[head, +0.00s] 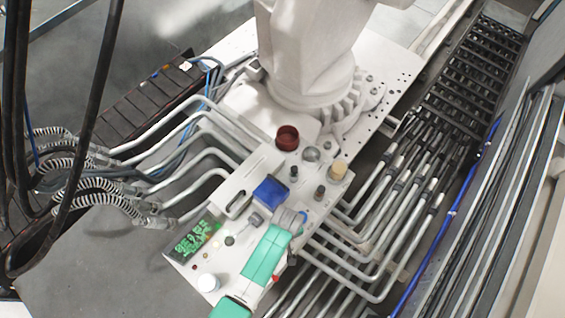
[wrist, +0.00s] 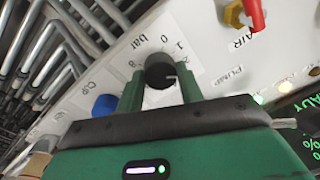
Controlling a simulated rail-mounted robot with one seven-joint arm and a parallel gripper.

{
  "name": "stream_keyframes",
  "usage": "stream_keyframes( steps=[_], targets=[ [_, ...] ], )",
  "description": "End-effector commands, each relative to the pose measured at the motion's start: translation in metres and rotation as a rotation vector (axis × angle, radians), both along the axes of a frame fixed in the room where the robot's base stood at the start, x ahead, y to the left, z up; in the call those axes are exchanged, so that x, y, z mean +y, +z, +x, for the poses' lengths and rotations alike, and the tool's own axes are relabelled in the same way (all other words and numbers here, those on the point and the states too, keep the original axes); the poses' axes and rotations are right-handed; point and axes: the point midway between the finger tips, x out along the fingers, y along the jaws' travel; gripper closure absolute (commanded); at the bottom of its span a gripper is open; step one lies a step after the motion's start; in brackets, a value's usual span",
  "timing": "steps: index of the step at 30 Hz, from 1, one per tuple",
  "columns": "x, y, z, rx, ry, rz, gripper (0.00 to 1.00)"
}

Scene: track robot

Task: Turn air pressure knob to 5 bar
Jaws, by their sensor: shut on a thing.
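The black air pressure knob (wrist: 161,71) sits on the white panel in the wrist view, beside a scale marked "bar", with 0 and 1 readable near it. A small pale pointer mark on the knob faces right in the picture. My gripper (wrist: 160,84) has its two green fingers on either side of the knob, shut on it. Part of the scale is hidden by the fingers and the gripper body. In the head view, my green arm end reaches over the control panel (head: 237,188) and hides the knob.
A red-handled brass valve (wrist: 236,13) stands close by, near the label AIR. A blue knob (wrist: 106,105) is beside the left finger, near the label CIP. The head view shows a green display (head: 198,240), a blue block (head: 271,191) and a dark red cup-shaped part (head: 287,137).

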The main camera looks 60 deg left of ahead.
Motion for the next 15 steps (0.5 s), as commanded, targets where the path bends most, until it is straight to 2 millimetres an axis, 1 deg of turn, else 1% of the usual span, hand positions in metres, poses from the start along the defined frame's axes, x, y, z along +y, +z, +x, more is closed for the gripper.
stream_keyframes(
  steps=[15],
  targets=[
    [-0.0011, 0.0014, -0.0003, 0.001, -0.490, 0.001, 0.86]
  ],
)
